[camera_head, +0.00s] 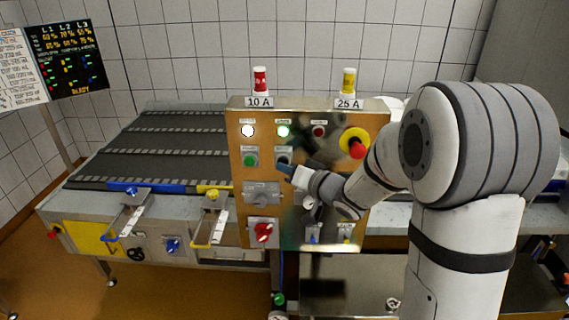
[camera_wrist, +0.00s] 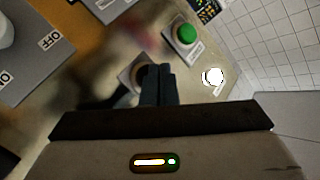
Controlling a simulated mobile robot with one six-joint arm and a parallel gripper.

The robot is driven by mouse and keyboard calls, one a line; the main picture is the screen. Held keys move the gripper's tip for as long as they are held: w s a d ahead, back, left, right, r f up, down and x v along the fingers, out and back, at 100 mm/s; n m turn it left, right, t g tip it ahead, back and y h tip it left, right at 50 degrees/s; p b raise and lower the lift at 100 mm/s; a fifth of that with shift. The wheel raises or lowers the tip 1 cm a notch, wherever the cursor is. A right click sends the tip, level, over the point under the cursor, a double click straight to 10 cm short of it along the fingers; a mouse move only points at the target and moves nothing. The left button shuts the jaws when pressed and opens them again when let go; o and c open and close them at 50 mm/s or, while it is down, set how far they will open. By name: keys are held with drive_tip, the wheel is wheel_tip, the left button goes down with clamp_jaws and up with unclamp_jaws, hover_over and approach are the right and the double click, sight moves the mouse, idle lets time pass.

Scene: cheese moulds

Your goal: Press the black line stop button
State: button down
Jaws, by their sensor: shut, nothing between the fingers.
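The black line stop button (camera_wrist: 139,73) sits on a grey square plate on the brass control panel (camera_head: 300,213). In the head view it is to the right of the green button (camera_head: 251,160), mostly hidden behind my fingertips. My gripper (camera_head: 286,169) is shut and empty, in front of the panel at the lower edge of the black button's plate. In the wrist view the shut fingers (camera_wrist: 158,72) overlap the right part of the button. I cannot tell whether they touch it.
A red-topped emergency stop (camera_head: 355,145) on a yellow base is at the panel's upper right. A grey rotary switch (camera_head: 262,195) and a red one (camera_head: 263,232) are below the green button. A conveyor (camera_head: 150,150) lies to the left.

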drive_tip(key=shift+w, duration=0.45)
idle(0.3)
drive_tip(key=shift+s, duration=0.95)
drive_tip(key=shift+s+a, duration=0.1)
drive_tip(key=shift+s, duration=2.4)
